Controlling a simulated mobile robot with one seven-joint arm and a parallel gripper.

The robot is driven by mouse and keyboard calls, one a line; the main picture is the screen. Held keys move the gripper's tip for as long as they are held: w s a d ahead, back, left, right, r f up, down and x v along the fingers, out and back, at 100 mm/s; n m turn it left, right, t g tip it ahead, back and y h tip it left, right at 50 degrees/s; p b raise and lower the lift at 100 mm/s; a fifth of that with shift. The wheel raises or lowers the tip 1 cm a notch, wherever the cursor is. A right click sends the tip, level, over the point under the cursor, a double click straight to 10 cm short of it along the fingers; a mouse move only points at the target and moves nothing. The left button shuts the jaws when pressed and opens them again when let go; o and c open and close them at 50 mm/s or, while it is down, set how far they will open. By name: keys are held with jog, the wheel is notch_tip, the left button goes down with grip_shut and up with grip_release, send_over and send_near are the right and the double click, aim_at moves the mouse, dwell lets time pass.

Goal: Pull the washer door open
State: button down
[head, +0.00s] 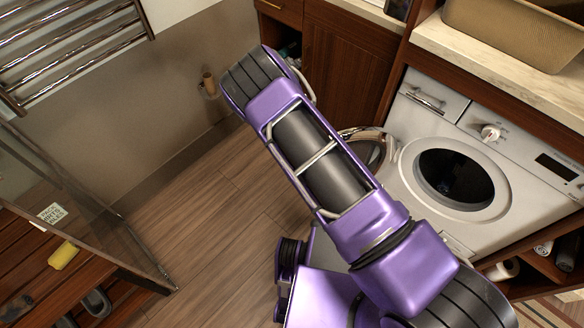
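The white washer (525,165) stands under the counter at the right. Its round drum opening (452,182) is uncovered and dark inside. The washer door (381,137), a round ring with a shiny rim, stands swung out to the left of the opening. My purple arm covers the lower left part of the door. My gripper is not visible, so I cannot tell whether it touches the door.
A dark wood cabinet (345,62) stands left of the washer. A tan basket (515,32) sits on the counter (480,55). A glass panel and a wooden bench with a yellow sponge (63,255) are at the lower left. The wood floor (195,220) between is clear.

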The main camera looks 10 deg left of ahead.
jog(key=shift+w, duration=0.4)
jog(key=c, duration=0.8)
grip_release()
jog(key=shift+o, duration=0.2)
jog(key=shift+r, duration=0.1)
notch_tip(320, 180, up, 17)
jog(key=p, duration=0.2)
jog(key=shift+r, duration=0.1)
